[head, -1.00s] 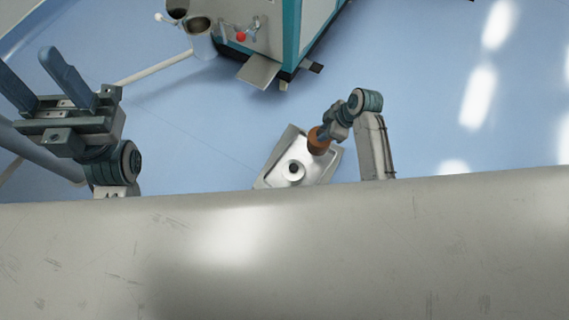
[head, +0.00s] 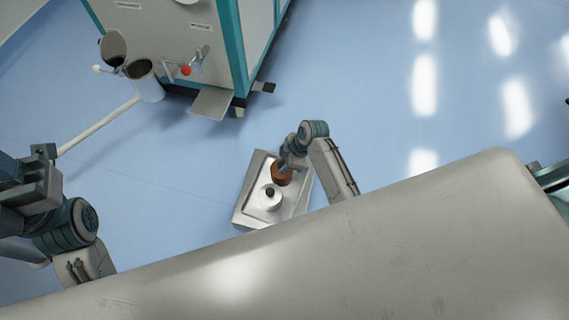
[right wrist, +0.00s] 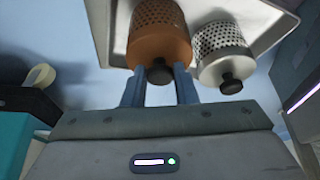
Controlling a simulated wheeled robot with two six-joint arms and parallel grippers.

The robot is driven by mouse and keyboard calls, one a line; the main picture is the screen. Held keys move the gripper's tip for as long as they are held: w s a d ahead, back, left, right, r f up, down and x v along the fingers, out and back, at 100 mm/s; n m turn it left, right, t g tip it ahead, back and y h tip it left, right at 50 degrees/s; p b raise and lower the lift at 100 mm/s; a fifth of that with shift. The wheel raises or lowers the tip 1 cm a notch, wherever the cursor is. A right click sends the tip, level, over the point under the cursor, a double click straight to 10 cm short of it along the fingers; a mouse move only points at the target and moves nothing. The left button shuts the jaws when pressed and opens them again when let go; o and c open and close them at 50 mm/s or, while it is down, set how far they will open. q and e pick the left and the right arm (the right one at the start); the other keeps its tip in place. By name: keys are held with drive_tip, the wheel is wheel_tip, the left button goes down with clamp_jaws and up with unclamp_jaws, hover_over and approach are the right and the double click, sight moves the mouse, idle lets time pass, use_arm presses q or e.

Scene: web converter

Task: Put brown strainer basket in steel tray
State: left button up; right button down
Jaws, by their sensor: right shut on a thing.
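The brown strainer basket (right wrist: 160,38) is perforated and has a black knob. My right gripper (right wrist: 157,88) is shut on it, one finger on each side of the knob. In the head view the basket (head: 281,176) is over the upper right part of the steel tray (head: 245,205), inside its outline. I cannot tell whether it touches the tray floor. A steel strainer basket (right wrist: 222,45) with a black knob is in the tray, close beside the brown one. My left gripper (head: 25,185) is cut off at the left edge and its fingers are not clear.
A grey machine with teal edges (head: 228,50) stands at the top, with open cylindrical housings (head: 145,80), a red knob (head: 186,71) and a small metal plate (head: 212,103). A pale pipe (head: 100,127) runs at the left. The blue floor at the right is clear.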

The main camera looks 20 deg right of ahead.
drive_tip(key=c, duration=1.1)
unclamp_jaws()
drive_tip(key=shift+c, duration=0.2)
drive_tip(key=shift+r, duration=0.1)
